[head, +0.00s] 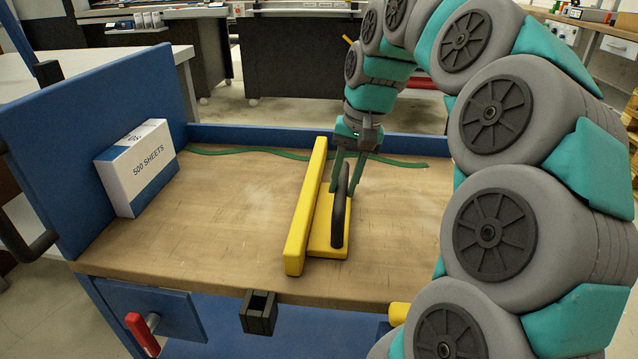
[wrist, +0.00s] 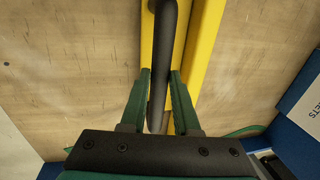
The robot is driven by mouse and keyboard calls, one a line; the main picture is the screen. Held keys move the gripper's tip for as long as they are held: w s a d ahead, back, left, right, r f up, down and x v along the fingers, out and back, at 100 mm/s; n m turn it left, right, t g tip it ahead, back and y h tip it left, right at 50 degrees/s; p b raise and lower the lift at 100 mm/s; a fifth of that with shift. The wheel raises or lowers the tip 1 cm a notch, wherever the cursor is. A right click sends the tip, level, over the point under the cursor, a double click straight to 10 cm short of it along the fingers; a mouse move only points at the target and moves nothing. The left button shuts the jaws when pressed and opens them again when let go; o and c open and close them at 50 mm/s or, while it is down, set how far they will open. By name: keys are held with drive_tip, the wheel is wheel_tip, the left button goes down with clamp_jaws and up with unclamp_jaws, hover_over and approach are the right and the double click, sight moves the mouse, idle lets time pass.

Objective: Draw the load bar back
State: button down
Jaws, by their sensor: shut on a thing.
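The yellow load bar (head: 305,208) stands upright across the wooden bench top, with a flat yellow base (head: 322,240) on its right side. A black curved handle (head: 338,222) rises from that base. My gripper (head: 348,172) reaches down from above and is shut on the black handle, near its far end. In the wrist view, the two green fingers (wrist: 159,80) lie on either side of the handle (wrist: 168,40), with the yellow bar (wrist: 203,45) beside it. The exact finger contact on the handle is partly hidden.
A box of paper sheets (head: 138,166) leans by the blue side panel (head: 80,150) at left. A green strap (head: 260,153) lies along the back of the bench. The wood (head: 230,215) left of the bar is clear. A red-handled lever (head: 142,333) and black bracket (head: 258,313) sit at the front.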

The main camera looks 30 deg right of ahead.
drive_tip(key=shift+s+d, duration=0.25)
drive_tip(key=shift+d, duration=0.1)
drive_tip(key=c, duration=0.7)
unclamp_jaws()
drive_tip(key=shift+o, duration=0.2)
wheel_tip(320, 180, up, 8)
drive_tip(key=d, duration=0.1)
drive_tip(key=shift+s+f, duration=0.15)
drive_tip(key=shift+s, duration=0.3)
drive_tip(key=shift+d, duration=0.1)
drive_tip(key=shift+s, duration=0.1)
